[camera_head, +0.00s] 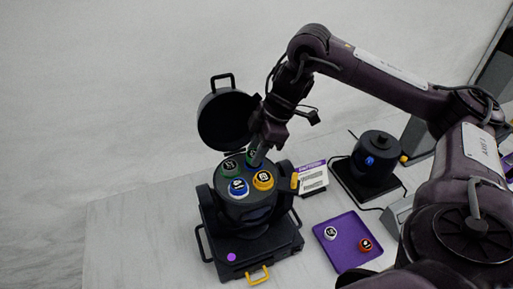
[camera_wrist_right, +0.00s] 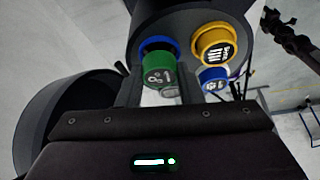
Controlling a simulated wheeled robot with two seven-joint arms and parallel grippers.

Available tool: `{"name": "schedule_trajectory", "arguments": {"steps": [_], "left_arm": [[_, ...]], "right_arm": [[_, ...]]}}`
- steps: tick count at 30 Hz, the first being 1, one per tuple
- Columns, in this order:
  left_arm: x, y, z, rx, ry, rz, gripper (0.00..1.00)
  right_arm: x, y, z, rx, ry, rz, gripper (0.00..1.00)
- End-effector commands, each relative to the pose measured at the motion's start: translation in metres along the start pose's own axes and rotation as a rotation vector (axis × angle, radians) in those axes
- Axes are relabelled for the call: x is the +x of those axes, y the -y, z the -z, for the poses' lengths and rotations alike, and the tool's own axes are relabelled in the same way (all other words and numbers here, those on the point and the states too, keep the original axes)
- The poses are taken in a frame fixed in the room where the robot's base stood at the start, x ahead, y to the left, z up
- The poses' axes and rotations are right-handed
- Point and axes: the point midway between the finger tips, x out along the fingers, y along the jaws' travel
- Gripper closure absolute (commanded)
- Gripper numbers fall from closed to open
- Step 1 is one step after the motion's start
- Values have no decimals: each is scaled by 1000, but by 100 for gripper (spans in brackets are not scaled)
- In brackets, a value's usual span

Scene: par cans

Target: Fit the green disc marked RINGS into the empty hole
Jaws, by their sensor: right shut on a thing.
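The black can (camera_head: 250,208) stands with its round lid (camera_head: 226,120) open at the back. Its top carries a green disc (camera_head: 231,167), a blue-rimmed white disc (camera_head: 238,187) and an orange-yellow disc (camera_head: 263,180). My right gripper (camera_head: 258,158) reaches down to the back of this top, where another green patch shows beside the fingertips. In the right wrist view, the fingers are shut on a green disc (camera_wrist_right: 159,70); a blue ring (camera_wrist_right: 158,45) shows just behind it. I cannot read its marking or tell whether it is seated. My left gripper is out of view.
A purple tray (camera_head: 345,262) at the front right holds a white disc (camera_head: 331,233) and a red-orange disc (camera_head: 365,244). A label card (camera_head: 312,177) and a dark round device (camera_head: 375,158) stand right of the can. The table's left part is clear.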

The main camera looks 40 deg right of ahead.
Motion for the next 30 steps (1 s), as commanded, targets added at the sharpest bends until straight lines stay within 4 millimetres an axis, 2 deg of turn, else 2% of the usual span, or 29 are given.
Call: {"name": "schedule_trajectory", "arguments": {"steps": [13,30], "left_arm": [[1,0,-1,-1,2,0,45],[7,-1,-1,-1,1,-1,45]], "right_arm": [[1,0,0,0,-1,0,89],[11,0,-4,0,-1,0,89]]}}
